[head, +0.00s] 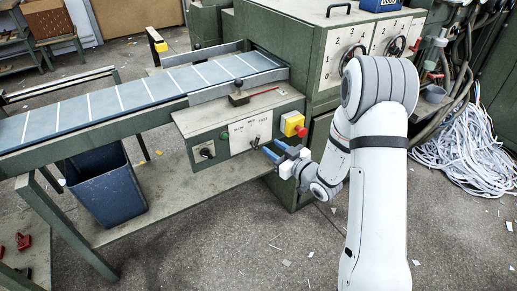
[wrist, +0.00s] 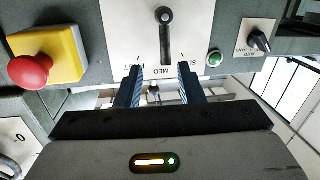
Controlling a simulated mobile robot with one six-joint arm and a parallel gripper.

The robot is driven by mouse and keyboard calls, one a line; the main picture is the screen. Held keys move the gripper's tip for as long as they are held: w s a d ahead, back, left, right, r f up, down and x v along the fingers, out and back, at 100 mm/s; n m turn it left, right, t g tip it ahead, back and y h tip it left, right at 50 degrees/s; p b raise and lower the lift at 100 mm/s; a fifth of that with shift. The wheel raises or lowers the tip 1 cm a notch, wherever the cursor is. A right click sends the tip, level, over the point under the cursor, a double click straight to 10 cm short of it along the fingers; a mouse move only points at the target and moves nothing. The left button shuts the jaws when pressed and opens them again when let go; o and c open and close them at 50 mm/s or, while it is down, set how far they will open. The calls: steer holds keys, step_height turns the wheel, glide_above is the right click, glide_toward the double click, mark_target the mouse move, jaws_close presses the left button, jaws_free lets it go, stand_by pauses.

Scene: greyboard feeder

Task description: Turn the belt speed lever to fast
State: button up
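The belt speed lever (wrist: 165,40) is a black bar with a round end on a white plate (wrist: 200,25). In the wrist view, which shows the panel upside down, its narrower end lies at the MED mark. The plate also shows in the head view (head: 246,132) on the green control box. My gripper (wrist: 159,82) is open and empty. Its two blue fingers are spread either side of the lever's line, just short of its end. It also shows in the head view (head: 276,149), at the box front.
A red stop button on a yellow box (wrist: 40,65) is beside the plate. A green button (wrist: 215,58) and an AUTO/HAND knob (wrist: 259,41) sit on the other side. The belt (head: 130,98) runs left; a blue bin (head: 105,187) stands below it.

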mark_target(257, 144)
steer(key=shift+y, duration=0.5)
steer(key=x, duration=0.5)
steer(key=b+x, duration=0.1)
steer(key=x, duration=0.1)
steer(key=shift+w+a+f, duration=0.15)
steer(key=shift+a+f, duration=0.25)
steer(key=shift+a, duration=0.1)
jaws_close()
